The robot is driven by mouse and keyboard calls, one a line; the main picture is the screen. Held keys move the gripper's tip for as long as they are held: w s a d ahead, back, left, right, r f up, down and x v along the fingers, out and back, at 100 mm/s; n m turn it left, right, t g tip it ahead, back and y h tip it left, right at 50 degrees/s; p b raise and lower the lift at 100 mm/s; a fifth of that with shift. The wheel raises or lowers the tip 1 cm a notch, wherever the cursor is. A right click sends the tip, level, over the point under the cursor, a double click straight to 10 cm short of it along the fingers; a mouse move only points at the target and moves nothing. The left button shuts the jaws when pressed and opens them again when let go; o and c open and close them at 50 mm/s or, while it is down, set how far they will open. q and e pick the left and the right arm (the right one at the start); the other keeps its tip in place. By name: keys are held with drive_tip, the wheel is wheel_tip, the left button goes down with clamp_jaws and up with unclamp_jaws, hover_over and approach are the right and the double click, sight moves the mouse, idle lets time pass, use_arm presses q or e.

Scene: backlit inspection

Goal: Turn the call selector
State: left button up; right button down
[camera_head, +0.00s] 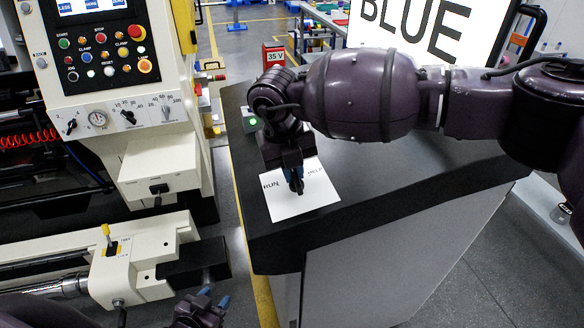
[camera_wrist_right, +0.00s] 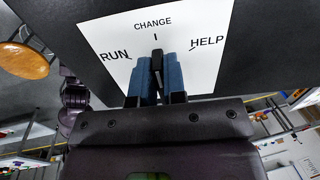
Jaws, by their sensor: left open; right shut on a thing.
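The call selector is a white plate (camera_head: 312,200) on the dark cabinet top, marked RUN, CHANGE and HELP; the plate (camera_wrist_right: 120,30) also shows in the right wrist view. Its black knob (camera_wrist_right: 156,62) stands at the middle of the plate, in line with the tick below CHANGE. My right gripper (camera_head: 294,182) reaches down over the plate, its blue fingers shut on the knob from both sides. In the head view the gripper hides most of the knob and the CHANGE label. My left gripper (camera_head: 214,298) is open and empty at the bottom, left of the cabinet.
A cream machine with a button panel (camera_head: 105,55) and a lever block (camera_head: 115,262) stands at the left. A bright screen reading BLUE (camera_head: 420,30) stands behind the cabinet. A green-lit button (camera_head: 253,121) and a red 35 V box (camera_head: 274,56) lie beyond the plate.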

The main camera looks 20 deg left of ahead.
drive_tip(key=n+b, duration=0.2)
drive_tip(key=b, duration=0.1)
drive_tip(key=shift+s+a+f+n, duration=0.1)
drive_tip(key=shift+a+f+n, duration=0.1)
drive_tip(key=shift+n, duration=0.1)
drive_tip(key=n+b, duration=0.1)
drive_tip(key=n, duration=0.1)
drive_tip(key=shift+s+a+n+b, duration=0.1)
drive_tip(key=shift+s+n+b, duration=0.05)
drive_tip(key=shift+n+b, duration=0.2)
drive_tip(key=n, duration=0.1)
drive_tip(key=n+b, duration=0.1)
drive_tip(key=n, duration=0.1)
drive_tip(key=shift+s+n, duration=0.2)
drive_tip(key=shift+n, duration=0.05)
drive_tip(key=shift+s+a+r+n+b, duration=0.15)
drive_tip(key=shift+n+b, duration=0.25)
drive_tip(key=shift+n, duration=0.35)
drive_tip(key=shift+s+d+n+b, duration=0.1)
drive_tip(key=shift+n+b, duration=0.25)
drive_tip(key=shift+n, duration=0.4)
drive_tip(key=c, duration=1.2)
unclamp_jaws()
